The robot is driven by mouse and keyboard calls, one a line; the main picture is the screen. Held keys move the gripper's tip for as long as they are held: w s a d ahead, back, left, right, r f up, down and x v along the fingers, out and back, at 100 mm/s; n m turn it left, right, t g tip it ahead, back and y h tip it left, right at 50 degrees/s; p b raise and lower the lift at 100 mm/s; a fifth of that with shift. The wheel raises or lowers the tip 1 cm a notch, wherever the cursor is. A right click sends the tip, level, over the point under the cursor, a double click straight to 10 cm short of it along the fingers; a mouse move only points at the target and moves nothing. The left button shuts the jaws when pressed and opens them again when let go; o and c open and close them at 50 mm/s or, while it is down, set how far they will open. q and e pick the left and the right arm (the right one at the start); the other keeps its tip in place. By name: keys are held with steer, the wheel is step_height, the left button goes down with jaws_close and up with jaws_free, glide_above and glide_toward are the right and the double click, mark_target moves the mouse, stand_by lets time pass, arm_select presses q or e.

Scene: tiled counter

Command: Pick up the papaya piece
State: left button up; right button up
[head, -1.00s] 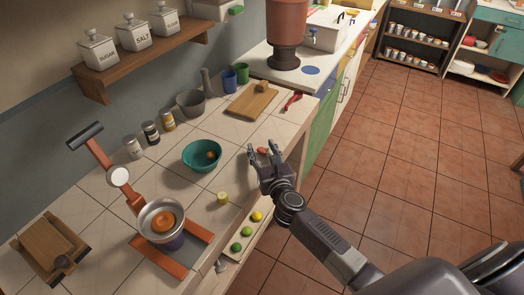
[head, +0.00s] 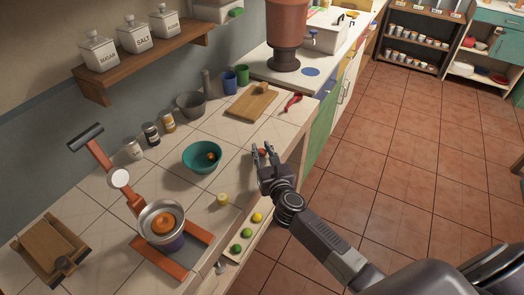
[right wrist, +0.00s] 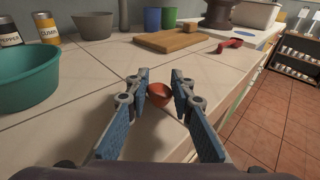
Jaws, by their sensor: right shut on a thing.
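The papaya piece (head: 262,152) is a small orange-red chunk at the front edge of the tiled counter. It also shows in the right wrist view (right wrist: 159,94), between the two fingertips. My right gripper (head: 263,149) reaches in over the counter's edge and is shut on the piece, with a blue-padded finger on each side. The piece appears to be still at counter level. My left gripper is not in view.
A teal bowl (head: 199,165) with a small orange-brown thing in it stands to the left. A cutting board (head: 250,104) and a red-handled tool (head: 293,102) lie farther back.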

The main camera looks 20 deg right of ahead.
mark_target(262, 149)
step_height(262, 149, up, 8)
steer(key=p, duration=0.2)
steer(key=shift+r+p, duration=0.25)
steer(key=shift+p, duration=0.15)
step_height(262, 149, up, 11)
steer(key=shift+r+p, duration=0.15)
steer(key=shift+p, duration=0.2)
